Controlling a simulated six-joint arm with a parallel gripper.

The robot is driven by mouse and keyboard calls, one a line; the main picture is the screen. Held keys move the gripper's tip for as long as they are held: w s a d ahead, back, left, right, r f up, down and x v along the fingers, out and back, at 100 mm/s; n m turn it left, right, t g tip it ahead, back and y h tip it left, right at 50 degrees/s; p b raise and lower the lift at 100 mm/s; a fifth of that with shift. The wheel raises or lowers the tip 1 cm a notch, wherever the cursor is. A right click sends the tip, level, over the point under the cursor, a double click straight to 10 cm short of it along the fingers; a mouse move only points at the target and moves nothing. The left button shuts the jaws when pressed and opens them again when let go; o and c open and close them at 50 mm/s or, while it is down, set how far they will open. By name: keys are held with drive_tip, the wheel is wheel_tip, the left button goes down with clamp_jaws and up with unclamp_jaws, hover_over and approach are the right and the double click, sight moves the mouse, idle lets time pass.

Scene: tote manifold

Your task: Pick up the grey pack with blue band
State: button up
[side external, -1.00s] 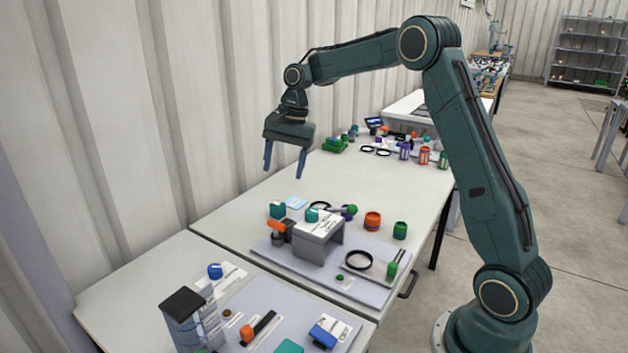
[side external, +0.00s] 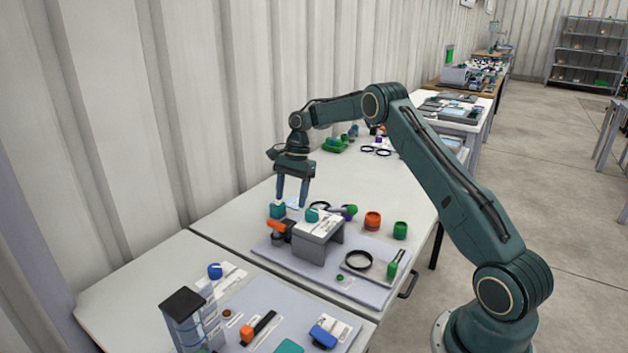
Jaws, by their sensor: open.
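My gripper (side external: 291,204) is open, its two fingers pointing down over the back left of the middle table. A small pale grey-and-blue flat item (side external: 294,208) shows between and behind the fingertips, partly hidden by them. It may be the grey pack with blue band, but it is too small to be sure. I see nothing held in the jaws. I cannot tell whether the fingers touch the item or stay above it.
An orange jar (side external: 372,221) and a green jar (side external: 400,230) stand to the right.

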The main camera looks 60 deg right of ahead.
sight(287, 222)
drive_tip(key=shift+x, duration=3.65)
drive_tip(key=c, duration=1.1)
drive_tip(key=shift+r, duration=0.1)
wheel_tip(287, 222, up, 10)
